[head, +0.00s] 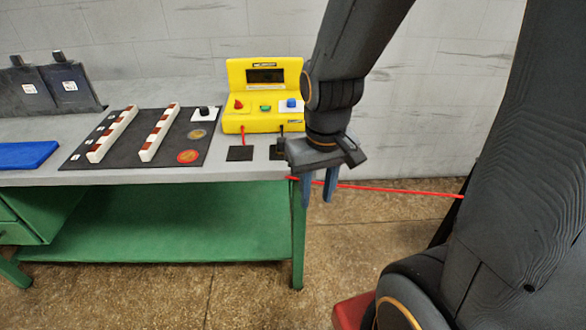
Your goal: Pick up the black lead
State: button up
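The yellow tester (262,118) stands at the back right of the grey table. A short black lead (282,131) comes down from its front right side to a small dark piece (279,150) on the tabletop; its lower end is too small to make out. My gripper (318,190) points down with its two blue fingers apart and nothing visible between them. It appears just right of and in front of the black lead, by the table's right end. My gripper's body may hide part of that table corner.
A red lead (243,136) drops from the tester towards a dark square pad (240,153). A dark mat (118,150) with two white-and-brown bars lies to the left. A thin red line (390,190) crosses right of the table. The floor (365,245) there is open.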

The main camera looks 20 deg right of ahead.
aim_at(280, 148)
jog(key=k, duration=0.15)
jog(key=u, duration=0.85)
jog(key=i, duration=0.9)
jog(key=z, duration=1.9)
